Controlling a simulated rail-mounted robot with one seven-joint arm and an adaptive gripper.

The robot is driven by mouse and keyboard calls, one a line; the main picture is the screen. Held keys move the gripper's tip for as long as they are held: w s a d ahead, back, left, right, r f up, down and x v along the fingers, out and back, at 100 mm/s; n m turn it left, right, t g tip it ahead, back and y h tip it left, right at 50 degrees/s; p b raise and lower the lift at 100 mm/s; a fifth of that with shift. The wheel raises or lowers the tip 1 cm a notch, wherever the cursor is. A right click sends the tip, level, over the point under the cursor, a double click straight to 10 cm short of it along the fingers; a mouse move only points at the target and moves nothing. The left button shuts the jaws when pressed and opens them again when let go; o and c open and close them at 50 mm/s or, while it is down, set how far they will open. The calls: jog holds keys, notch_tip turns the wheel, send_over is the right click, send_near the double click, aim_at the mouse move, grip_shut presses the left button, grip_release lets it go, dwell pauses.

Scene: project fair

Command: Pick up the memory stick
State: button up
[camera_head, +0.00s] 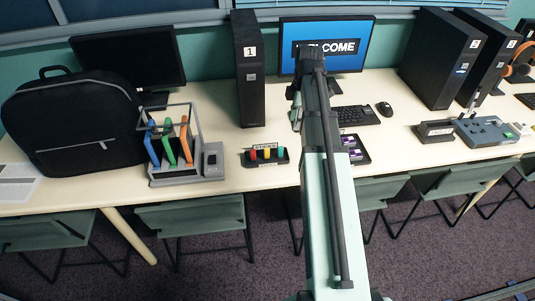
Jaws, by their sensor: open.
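No memory stick can be made out for certain at this size. A small dark holder (250,161) on the table carries short red, yellow and green pieces (266,154), which may be memory sticks. A dark tray (364,158) with purple-marked small items (351,145) lies right of my arm, partly hidden by it. My gripper (297,122) is at the far end of my arm, over the table in front of the monitor. It is open, small and dark, and partly hidden by the arm. I see nothing held in it.
A black backpack (75,125) and a grey rack with coloured tools (168,145) stand at left. A black computer tower (249,70), a lit monitor (345,45), a keyboard (355,116) and a mouse (384,109) are behind. Green chairs (195,215) line the front edge. Table between tower and rack is clear.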

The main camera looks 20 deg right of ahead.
aim_at(281, 147)
jog(key=shift+n+t, duration=0.3)
jog(key=shift+n, duration=0.2)
jog(key=a+f+p, duration=0.1)
jog(key=f, duration=0.4)
jog(key=w+a+f+p, duration=0.1)
jog(key=f, duration=0.3)
jog(key=w+a+f+p, duration=0.1)
jog(key=a+f, duration=0.1)
jog(key=f, duration=0.3)
jog(key=shift+f, duration=0.35)
grip_shut()
